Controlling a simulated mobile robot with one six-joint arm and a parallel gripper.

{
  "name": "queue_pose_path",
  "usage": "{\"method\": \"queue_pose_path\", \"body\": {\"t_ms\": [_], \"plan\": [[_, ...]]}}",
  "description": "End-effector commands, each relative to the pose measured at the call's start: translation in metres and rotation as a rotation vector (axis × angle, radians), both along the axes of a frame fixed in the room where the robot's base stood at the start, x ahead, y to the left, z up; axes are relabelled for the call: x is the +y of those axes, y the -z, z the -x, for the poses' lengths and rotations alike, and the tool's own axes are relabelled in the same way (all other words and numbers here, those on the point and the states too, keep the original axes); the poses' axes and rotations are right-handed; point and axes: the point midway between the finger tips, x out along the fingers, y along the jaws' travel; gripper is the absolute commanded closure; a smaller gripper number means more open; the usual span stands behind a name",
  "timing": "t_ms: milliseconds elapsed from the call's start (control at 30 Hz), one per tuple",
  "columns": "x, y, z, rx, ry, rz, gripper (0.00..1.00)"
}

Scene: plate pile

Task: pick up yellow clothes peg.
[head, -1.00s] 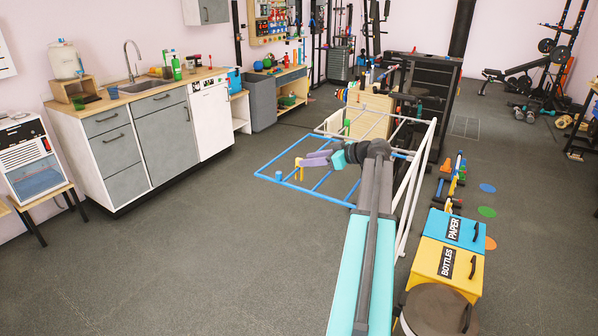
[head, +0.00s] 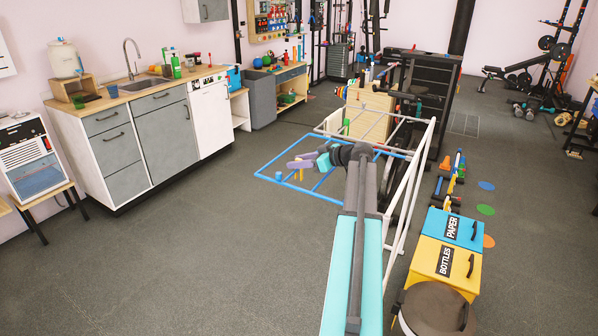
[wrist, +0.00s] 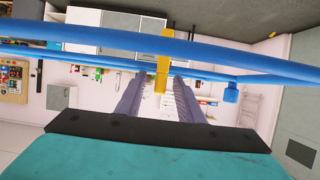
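The yellow clothes peg (wrist: 162,64) is clipped on a blue rail of the drying rack, near the middle of the wrist view. In the head view the peg (head: 300,174) is a small yellow spot just below my gripper (head: 292,165). In the wrist view my gripper (wrist: 159,84) is open, with one purple finger on each side of the peg's line and gaps on both sides. Nothing is held. I cannot tell whether the peg is between the fingertips or just beyond them.
The drying rack (head: 266,166) has blue rails and white legs (head: 397,222). A blue peg (wrist: 231,92) hangs to the right of the yellow one in the wrist view. Yellow and blue bins (head: 433,256) stand at right. The floor at left is clear.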

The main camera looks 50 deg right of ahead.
Motion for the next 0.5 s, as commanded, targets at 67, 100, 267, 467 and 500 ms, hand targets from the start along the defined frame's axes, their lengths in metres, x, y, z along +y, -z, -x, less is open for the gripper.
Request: {"method": "queue_pose_path", "body": {"t_ms": [67, 100, 267, 467, 500], "plan": [[0.0000, 0.0000, 0.0001, 0.000, 0.000, 0.000, 0.66], [0.0000, -0.0001, 0.0001, 0.000, 0.000, 0.000, 0.66], [0.0001, -0.0002, 0.0000, 0.000, 0.000, 0.000, 0.66], [0.0001, -0.0002, 0.0000, 0.000, 0.000, 0.000, 0.93], [0.0001, -0.0002, 0.0000, 0.000, 0.000, 0.000, 0.99]]}}
